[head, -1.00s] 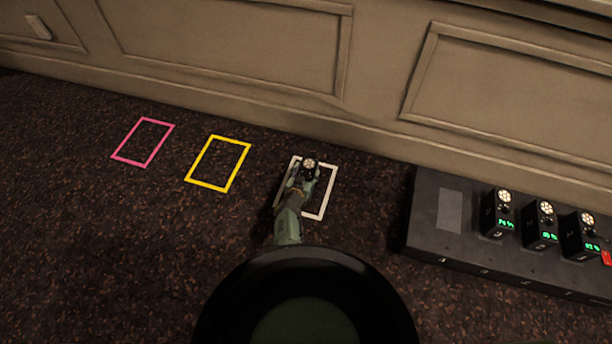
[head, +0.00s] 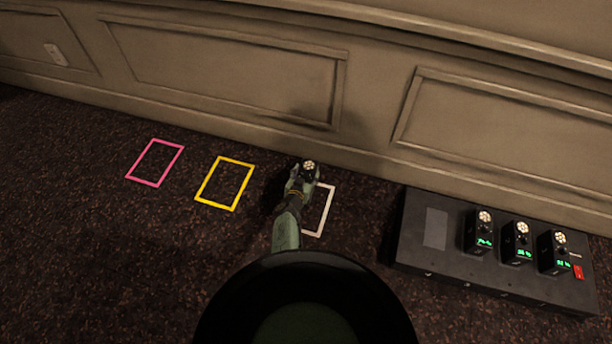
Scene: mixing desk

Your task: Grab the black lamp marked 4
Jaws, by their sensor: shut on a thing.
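A small black lamp (head: 309,166) with a round pale cluster of bulbs on top is held in my gripper (head: 304,177) in the head view. My gripper is shut on it. Any number on this lamp is hidden or too small to read. The lamp appears just beyond the far edge of a white outlined rectangle (head: 325,211) on the floor. My gripper and arm hide the left part of that rectangle.
A black box (head: 419,258) at the right bears three similar lamps (head: 481,232) with green displays and a red switch (head: 578,272). Yellow (head: 204,192) and pink (head: 133,163) outlined rectangles at left are empty. A panelled wall (head: 220,75) stands behind.

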